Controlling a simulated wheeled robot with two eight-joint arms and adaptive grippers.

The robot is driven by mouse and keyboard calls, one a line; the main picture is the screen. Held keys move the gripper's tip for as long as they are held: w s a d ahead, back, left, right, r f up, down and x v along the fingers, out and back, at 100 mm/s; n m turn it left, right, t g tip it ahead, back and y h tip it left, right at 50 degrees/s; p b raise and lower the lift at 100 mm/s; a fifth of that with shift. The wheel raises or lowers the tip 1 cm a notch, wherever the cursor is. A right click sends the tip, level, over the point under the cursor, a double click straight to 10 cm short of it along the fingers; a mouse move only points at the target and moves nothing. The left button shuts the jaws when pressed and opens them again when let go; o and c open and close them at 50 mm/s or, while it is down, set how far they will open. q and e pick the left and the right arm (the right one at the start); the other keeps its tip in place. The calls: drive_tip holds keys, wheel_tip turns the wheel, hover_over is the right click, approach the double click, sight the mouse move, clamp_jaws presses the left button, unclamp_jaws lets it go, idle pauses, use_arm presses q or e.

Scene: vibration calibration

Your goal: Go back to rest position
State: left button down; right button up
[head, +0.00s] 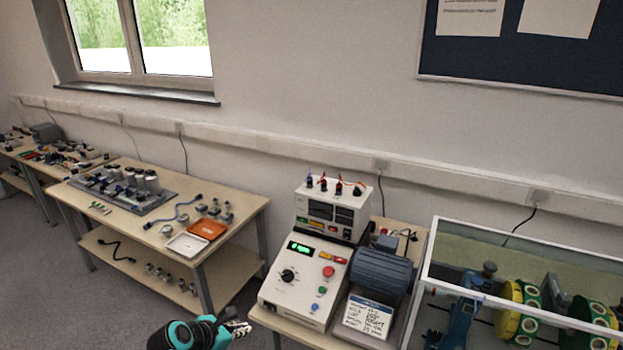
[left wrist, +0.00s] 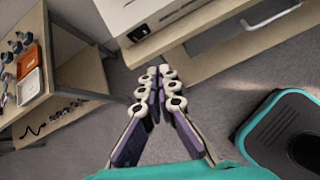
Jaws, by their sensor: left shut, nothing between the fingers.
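My left gripper (head: 236,326) shows at the bottom of the head view, in front of the bench with the control unit. Its fingertips are together and hold nothing. In the left wrist view the gripper (left wrist: 160,82) points toward the bench edge, with grey floor below it, and its fingers meet at the tips. It touches nothing that I can see. My right gripper is in neither view.
A control unit (head: 303,285) with a lit green display and a dark motor (head: 381,272) stand on the near bench. A glass-walled case (head: 478,236) is at the right. A wooden table (head: 245,205) with trays is at the left. Grey floor (head: 110,315) is clear between.

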use_arm(q)
drive_tip(key=s+d+r+m+y, duration=0.1)
drive_tip(key=s+r+m, duration=0.3)
drive_tip(key=s+m, duration=0.5)
drive_tip(key=s+d+r+m+g+y, duration=0.1)
drive_tip(key=s+m, duration=0.7)
drive_tip(key=m, duration=1)
wheel_tip(320, 180, up, 3)
drive_tip(key=shift+s+d+m+y, duration=0.4)
drive_tip(key=shift+d+y, duration=0.25)
drive_tip(key=shift+y, duration=0.35)
